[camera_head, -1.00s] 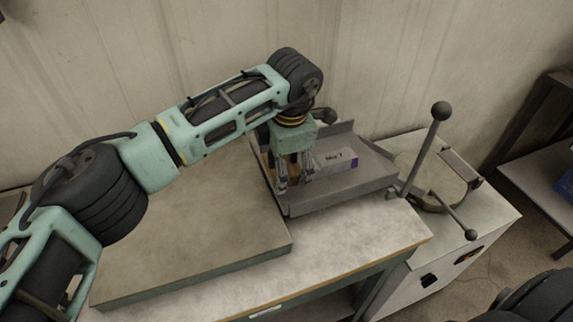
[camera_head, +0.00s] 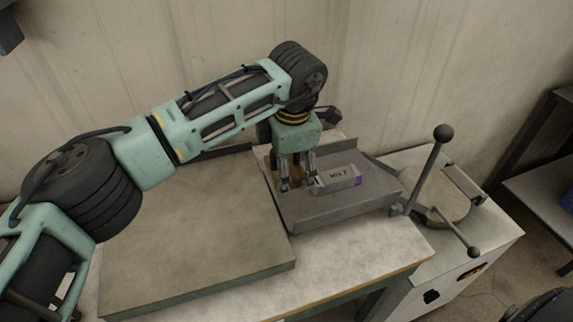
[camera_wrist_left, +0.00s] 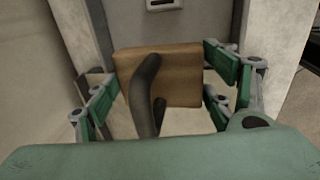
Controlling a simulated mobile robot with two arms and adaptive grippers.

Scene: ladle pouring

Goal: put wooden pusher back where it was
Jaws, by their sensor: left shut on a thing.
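The wooden pusher shows in the left wrist view as a brown wooden block (camera_wrist_left: 185,75) with a dark curved handle. My left gripper (camera_head: 296,187) is shut on it, with fingers on both sides of the block in the left wrist view (camera_wrist_left: 162,97). In the head view the fingers point down over the left part of a grey metal tray (camera_head: 345,206), left of the box. The fingers and arm hide most of the pusher there. I cannot tell whether it touches the tray.
A broad flat slab (camera_head: 195,235) lies left of the tray. A machine with a ball-ended lever (camera_head: 431,170) stands at right. The wall is close behind.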

